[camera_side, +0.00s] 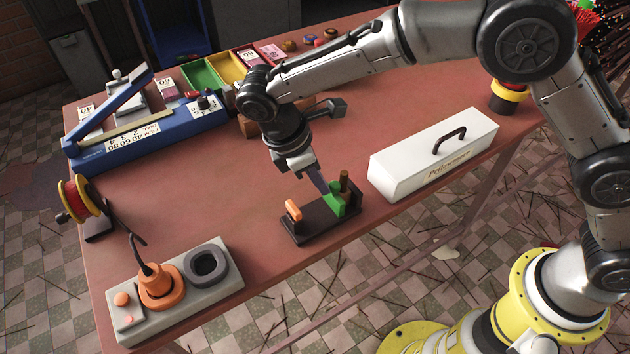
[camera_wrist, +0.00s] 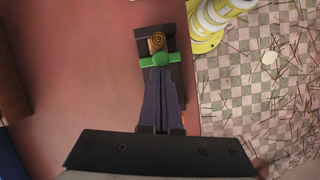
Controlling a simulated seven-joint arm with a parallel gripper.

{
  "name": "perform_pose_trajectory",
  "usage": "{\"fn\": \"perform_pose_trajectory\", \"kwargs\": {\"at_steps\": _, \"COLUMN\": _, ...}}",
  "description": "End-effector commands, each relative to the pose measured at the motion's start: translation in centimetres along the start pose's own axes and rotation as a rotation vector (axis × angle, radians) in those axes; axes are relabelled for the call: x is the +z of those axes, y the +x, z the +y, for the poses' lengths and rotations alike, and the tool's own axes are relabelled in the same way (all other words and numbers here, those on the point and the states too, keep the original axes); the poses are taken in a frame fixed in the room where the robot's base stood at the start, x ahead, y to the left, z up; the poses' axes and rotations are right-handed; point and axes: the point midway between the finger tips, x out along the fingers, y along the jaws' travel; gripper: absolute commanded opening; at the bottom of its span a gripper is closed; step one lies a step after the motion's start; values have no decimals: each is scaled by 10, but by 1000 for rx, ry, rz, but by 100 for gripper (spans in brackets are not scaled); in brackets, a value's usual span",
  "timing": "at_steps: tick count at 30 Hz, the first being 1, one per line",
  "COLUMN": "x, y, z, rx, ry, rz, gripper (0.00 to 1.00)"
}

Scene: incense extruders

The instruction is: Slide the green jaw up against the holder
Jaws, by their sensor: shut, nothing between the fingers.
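The green jaw (camera_side: 338,206) sits on a dark base (camera_side: 312,228) near the table's front edge. A brown cylinder (camera_side: 344,182) stands upright close to the jaw; in the wrist view its spiral-patterned top (camera_wrist: 157,40) is just beyond the green jaw (camera_wrist: 160,60). A dark block around the cylinder looks like the holder; I cannot tell whether jaw and holder touch. My gripper (camera_side: 325,190) is shut and empty, pointing down at the jaw. In the wrist view its fingertips (camera_wrist: 160,73) meet or nearly meet the jaw's near side. An orange piece (camera_side: 293,210) stands at the base's left end.
A white case (camera_side: 435,155) with a black handle lies right of the base. A grey tray (camera_side: 190,310) with an orange iron stand is front left. A red spool (camera_side: 75,197) and a blue sealer (camera_side: 150,140) are further left. The red table between is clear.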

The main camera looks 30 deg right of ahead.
Motion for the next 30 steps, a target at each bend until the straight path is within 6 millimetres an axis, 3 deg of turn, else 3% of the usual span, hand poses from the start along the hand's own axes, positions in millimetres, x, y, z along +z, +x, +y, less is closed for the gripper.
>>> {"fn": "perform_pose_trajectory", "kwargs": {"at_steps": 8, "x": 2, "y": 2, "z": 0, "rx": -6, "ry": 0, "rz": -21, "gripper": 0}}
{"fn": "perform_pose_trajectory", "kwargs": {"at_steps": 17, "x": -40, "y": -14, "z": 0, "rx": 0, "ry": -2, "rz": -4, "gripper": 0}}
{"fn": "perform_pose_trajectory", "kwargs": {"at_steps": 24, "x": -39, "y": -70, "z": 1, "rx": 2, "ry": 1, "rz": 1, "gripper": 0}}
{"fn": "perform_pose_trajectory", "kwargs": {"at_steps": 30, "x": -40, "y": -100, "z": 1, "rx": 1, "ry": -1, "rz": 0, "gripper": 0}}
